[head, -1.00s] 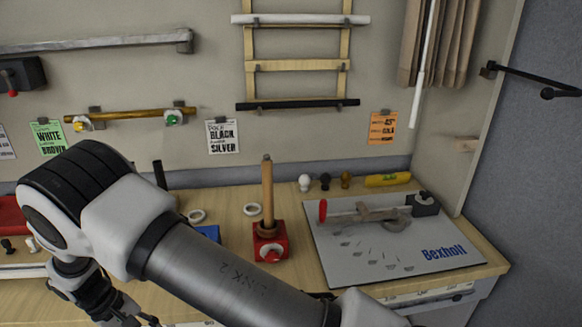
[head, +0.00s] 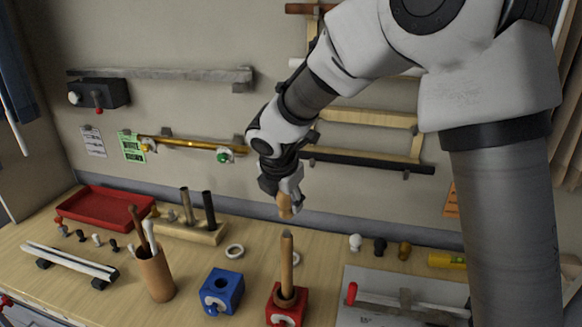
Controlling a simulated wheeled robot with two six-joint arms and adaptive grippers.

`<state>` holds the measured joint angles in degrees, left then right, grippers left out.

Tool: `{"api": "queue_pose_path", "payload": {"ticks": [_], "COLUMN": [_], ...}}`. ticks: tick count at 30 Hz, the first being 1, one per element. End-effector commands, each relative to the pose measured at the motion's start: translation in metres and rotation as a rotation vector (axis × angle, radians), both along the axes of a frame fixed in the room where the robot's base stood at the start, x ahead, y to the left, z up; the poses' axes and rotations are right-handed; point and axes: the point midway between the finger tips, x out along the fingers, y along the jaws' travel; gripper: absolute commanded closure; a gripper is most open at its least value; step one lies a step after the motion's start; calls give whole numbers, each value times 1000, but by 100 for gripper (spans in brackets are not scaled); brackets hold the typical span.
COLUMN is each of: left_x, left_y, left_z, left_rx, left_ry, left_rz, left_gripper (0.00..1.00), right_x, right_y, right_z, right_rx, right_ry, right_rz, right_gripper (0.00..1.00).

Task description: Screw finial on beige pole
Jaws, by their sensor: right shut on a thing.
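The beige pole (head: 287,262) stands upright in a red clamp block (head: 287,303) with a pale knob on its front. A wooden ring sits around the pole near its base. My right gripper (head: 285,198) points down and is shut on a tan wooden finial (head: 285,208). The finial is above the pole's top end and apart from it in the picture. The gripper partly hides the finial's upper part. My left gripper is out of view.
A blue clamp block (head: 222,290) stands left of the red one. A brown cup (head: 156,276) with rods, a red tray (head: 104,208) and a wooden rack (head: 178,231) are farther left. Several finials, including a white one (head: 355,242), stand right. A wall-mounted black pole (head: 370,162) is behind.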

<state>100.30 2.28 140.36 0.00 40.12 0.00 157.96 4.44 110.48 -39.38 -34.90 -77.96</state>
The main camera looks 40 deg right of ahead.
Motion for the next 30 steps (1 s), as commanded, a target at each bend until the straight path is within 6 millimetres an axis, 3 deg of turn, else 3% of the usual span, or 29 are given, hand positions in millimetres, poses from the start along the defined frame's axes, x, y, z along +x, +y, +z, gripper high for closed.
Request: {"api": "queue_pose_path", "payload": {"ticks": [2, 15, 24, 30], "left_x": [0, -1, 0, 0], "left_y": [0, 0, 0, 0], "left_z": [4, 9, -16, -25], "left_rx": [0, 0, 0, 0], "left_ry": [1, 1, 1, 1], "left_rz": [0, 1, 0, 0], "left_gripper": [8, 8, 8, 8], "right_x": [-1, -1, -1, -1], "right_y": [-2, -2, -2, -2], "right_z": [9, 10, -25, -38], "right_rx": [1, -3, -4, -3], "right_ry": [1, 3, 4, 3], "right_rz": [48, 63, 62, 62], "right_gripper": [87, 87, 87, 87]}}
